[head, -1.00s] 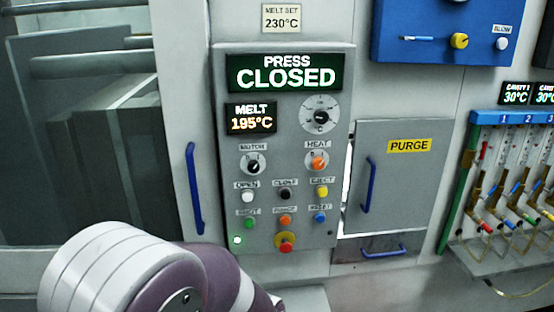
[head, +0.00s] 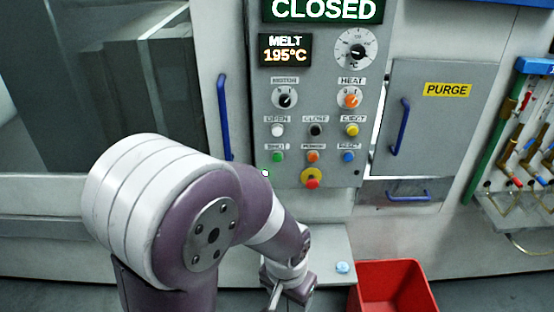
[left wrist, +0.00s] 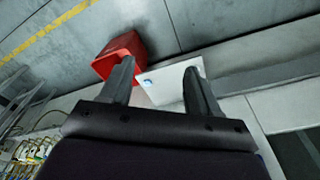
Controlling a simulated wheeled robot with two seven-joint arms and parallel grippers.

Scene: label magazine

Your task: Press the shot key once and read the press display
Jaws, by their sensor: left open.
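The shot key is the green button (head: 277,157) at the left of the lower button row, under a small blurred label. The press display (head: 324,10) is cut by the top edge and reads CLOSED in the part that shows. The melt display (head: 285,50) reads 195°C. My left gripper (head: 287,298) is low in front of the machine, below the panel and apart from the buttons. In the left wrist view its two fingers (left wrist: 157,85) are spread with nothing between them. My right gripper is not in view.
A red bin (head: 395,285) stands at the lower right. A pale shelf (head: 330,243) with a small blue object (head: 343,267) juts out below the panel. A red emergency knob (head: 312,180) sits under the buttons. The purge door (head: 440,140) with a blue handle is to the right.

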